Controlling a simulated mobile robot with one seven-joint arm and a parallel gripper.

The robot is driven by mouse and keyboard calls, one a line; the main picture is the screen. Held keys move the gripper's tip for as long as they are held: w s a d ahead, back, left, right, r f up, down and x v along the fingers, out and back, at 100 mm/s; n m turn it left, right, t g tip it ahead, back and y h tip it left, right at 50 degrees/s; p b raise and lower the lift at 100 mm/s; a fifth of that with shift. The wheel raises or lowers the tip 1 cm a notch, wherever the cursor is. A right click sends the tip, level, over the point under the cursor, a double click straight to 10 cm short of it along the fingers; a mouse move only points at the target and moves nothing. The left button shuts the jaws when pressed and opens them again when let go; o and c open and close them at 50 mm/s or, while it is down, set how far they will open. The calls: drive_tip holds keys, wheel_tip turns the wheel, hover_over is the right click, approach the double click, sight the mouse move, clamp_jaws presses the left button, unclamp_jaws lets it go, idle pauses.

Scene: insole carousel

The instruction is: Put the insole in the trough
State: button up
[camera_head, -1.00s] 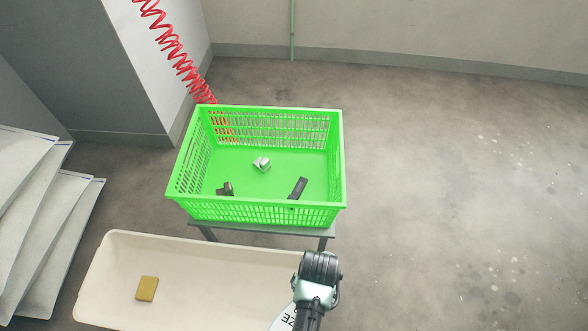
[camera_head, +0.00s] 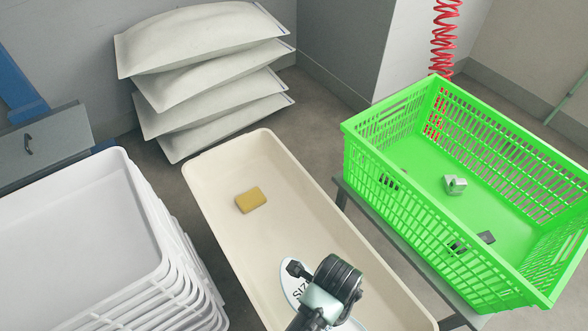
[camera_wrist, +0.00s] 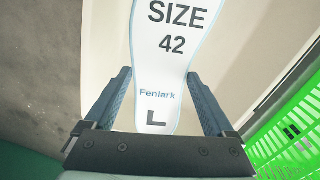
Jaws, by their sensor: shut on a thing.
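The insole (camera_head: 289,284) is a white sole shape with a pale blue edge; the wrist view shows it marked SIZE 42, Fenlark and L (camera_wrist: 165,75). My gripper (camera_wrist: 158,82) is shut on its heel end, with one finger on each side; in the head view the wrist hides part of the insole. The trough (camera_head: 285,205) is a long cream tray with raised rims. The insole appears over the near part of the trough in the head view. I cannot tell its height above the trough floor.
A yellow sponge-like block (camera_head: 251,200) lies in the trough's far half. A green basket (camera_head: 400,215) with a few small parts stands on a stand at right. Stacked white trays (camera_head: 75,235) are at left, and pale sacks (camera_head: 205,85) are piled behind.

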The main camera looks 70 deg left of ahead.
drive_tip(key=f+b, duration=0.2)
drive_tip(key=f, duration=0.2)
drive_tip(key=s+a+f+m+b, duration=0.1)
drive_tip(key=f+b, duration=0.2)
drive_tip(key=f, duration=0.2)
drive_tip(key=s+a+f+m+b, duration=0.1)
drive_tip(key=f+b, duration=0.2)
drive_tip(key=f, duration=0.2)
drive_tip(key=shift+f, duration=0.1)
drive_tip(key=o, duration=1)
drive_tip(key=shift+o, duration=0.2)
wheel_tip(320, 180, up, 12)
drive_tip(key=p, duration=0.5)
drive_tip(key=shift+a+r, duration=0.1)
drive_tip(key=shift+r, duration=0.1)
drive_tip(key=shift+w, duration=0.1)
